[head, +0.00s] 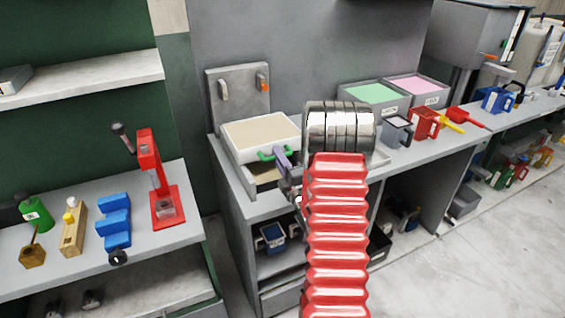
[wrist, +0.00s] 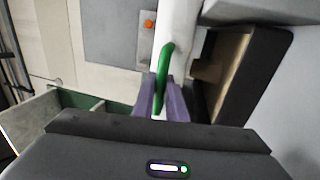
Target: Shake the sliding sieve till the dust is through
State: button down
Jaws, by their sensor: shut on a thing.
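The sieve (head: 245,128) is a white box with a beige layer inside and a green handle (head: 266,156) on its front. It sits on the grey bench, above a lower tray with beige material (head: 268,175). My gripper (head: 281,155) is at the front of the sieve, its purple fingers shut on the green handle. In the wrist view the green handle (wrist: 164,75) stands between the purple fingers of my gripper (wrist: 163,98). How much dust is in the sieve cannot be told, as my arm and gripper hide part of its front right.
A grey panel (head: 238,98) with an orange button stands behind the sieve. Bins of green (head: 372,94) and pink (head: 415,86) material stand right, with red scoops and jugs (head: 425,122) nearby. A red press (head: 158,185) and blue block (head: 115,222) stand on the left bench.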

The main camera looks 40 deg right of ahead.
jog(key=shift+w+d+f, duration=0.1)
jog(key=shift+w+d, duration=0.15)
jog(key=shift+w, duration=0.5)
jog(key=shift+w+d, duration=0.2)
jog(key=shift+w, duration=0.5)
jog(key=shift+w+d+f, duration=0.1)
jog(key=shift+w+d, duration=0.15)
jog(key=shift+w, duration=0.5)
jog(key=c, duration=1.8)
grip_release()
jog(key=shift+w+r, duration=0.1)
jog(key=shift+o, duration=0.2)
jog(key=v, duration=1.4)
jog(key=shift+w, duration=0.1)
